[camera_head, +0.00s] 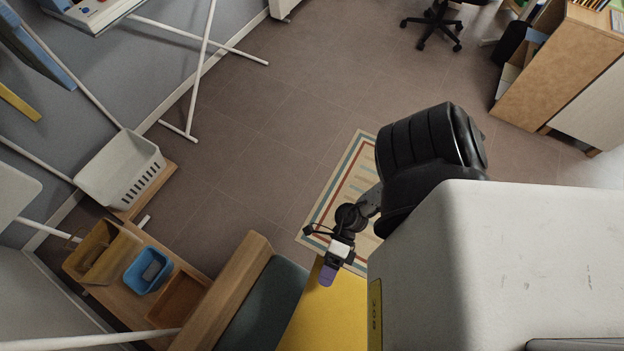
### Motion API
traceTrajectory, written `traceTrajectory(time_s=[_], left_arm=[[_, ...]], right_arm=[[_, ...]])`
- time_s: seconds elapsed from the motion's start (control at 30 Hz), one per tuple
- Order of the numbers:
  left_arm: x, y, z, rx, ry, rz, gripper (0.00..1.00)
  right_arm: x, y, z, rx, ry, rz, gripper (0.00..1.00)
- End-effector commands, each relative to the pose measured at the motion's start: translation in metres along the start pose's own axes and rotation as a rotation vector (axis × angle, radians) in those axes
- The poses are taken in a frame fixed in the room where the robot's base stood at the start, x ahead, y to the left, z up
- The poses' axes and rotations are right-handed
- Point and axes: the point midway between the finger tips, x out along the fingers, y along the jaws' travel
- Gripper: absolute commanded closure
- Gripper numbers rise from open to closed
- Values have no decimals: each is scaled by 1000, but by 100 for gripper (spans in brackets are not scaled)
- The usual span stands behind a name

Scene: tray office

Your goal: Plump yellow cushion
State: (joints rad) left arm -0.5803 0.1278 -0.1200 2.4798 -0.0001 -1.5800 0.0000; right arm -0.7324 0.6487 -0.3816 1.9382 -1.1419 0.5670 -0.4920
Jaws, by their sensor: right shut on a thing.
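The yellow cushion (322,318) is at the bottom middle of the head view, beside a dark green seat pad. Its right part is hidden behind my own white body. My right gripper (328,274) is at the cushion's upper edge, its purple fingertips touching the yellow cloth. It is shut on the cushion, though the grip itself is small and hard to make out. My left gripper is not in view.
A wooden seat with a dark green pad (262,308) adjoins the cushion. A striped rug (322,208) lies beyond it. At left are a white basket (105,178) and a blue bin (134,282). A wooden cabinet (550,75) stands upper right. The middle floor is clear.

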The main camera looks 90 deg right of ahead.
Motion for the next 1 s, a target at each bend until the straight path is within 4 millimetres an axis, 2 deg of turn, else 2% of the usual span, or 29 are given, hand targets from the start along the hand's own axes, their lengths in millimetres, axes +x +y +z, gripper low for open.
traceTrajectory(time_s=[0.03,0.1,0.23,0.43,0.7,0.83,1.0], left_arm=[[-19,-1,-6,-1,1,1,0],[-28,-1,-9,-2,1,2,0],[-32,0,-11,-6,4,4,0],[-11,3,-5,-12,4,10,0],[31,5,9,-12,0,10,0],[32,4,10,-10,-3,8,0],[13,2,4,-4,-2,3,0]], right_arm=[[-6,18,0,1,1,1,51],[-9,26,0,1,1,1,51],[-10,29,0,1,1,1,51],[0,3,0,2,1,2,51],[20,-53,0,1,0,1,51],[21,-57,0,2,1,2,51],[14,-39,0,1,1,2,51]])
